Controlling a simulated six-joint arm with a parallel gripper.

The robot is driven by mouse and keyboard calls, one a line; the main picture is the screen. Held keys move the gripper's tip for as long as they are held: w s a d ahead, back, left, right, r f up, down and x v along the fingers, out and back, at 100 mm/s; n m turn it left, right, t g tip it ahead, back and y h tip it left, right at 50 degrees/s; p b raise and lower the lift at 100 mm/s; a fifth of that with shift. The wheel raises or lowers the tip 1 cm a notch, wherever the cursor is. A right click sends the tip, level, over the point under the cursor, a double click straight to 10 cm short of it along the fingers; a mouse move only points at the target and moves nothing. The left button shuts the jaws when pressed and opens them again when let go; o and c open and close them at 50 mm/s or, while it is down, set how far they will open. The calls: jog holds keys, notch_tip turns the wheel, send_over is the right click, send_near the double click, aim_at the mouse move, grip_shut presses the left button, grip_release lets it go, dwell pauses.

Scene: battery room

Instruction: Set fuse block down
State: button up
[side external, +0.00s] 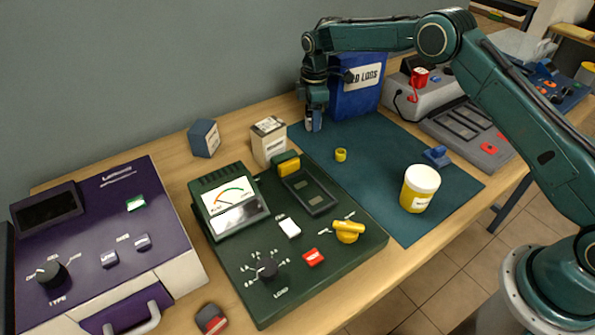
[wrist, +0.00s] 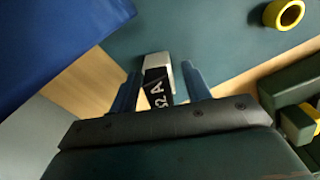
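A small block, which I take to be the fuse block (wrist: 155,88), shows in the wrist view with a pale end and a black face with white lettering. It lies between the two blue fingers of my gripper (wrist: 160,80). A narrow gap shows on each side of it, so the fingers look open around it. In the side external view my gripper (side external: 314,120) points down, low over the far left edge of the teal mat (side external: 385,150), in front of the blue box (side external: 352,100). The block is mostly hidden there by the fingers, and its contact with the surface is unclear.
A white and tan box (side external: 269,143) and a dark blue block (side external: 204,138) stand left of my gripper. A yellow ring (side external: 341,155) and a yellow jar (side external: 420,190) are on the mat. The green meter panel (side external: 310,225) is nearer the camera.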

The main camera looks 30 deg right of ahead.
dwell(0.3)
notch_tip(320, 180, up, 11)
jog(key=shift+r, duration=0.7)
dwell(0.6)
jog(key=s+d+r+m+t, duration=0.3)
jog(key=s+r+m, duration=0.4)
jog(key=s+r, duration=1.25)
jog(key=s+f+m+t, duration=0.1)
jog(key=s+f+m, duration=0.2)
jog(key=s, duration=1)
jog(key=s+f+m+t, duration=0.1)
jog(key=s+f+m, duration=0.2)
jog(key=s, duration=0.9)
jog(key=shift+s+d+f+m+t, duration=0.3)
jog(key=shift+s+d+f, duration=0.05)
jog(key=shift+f, duration=0.6)
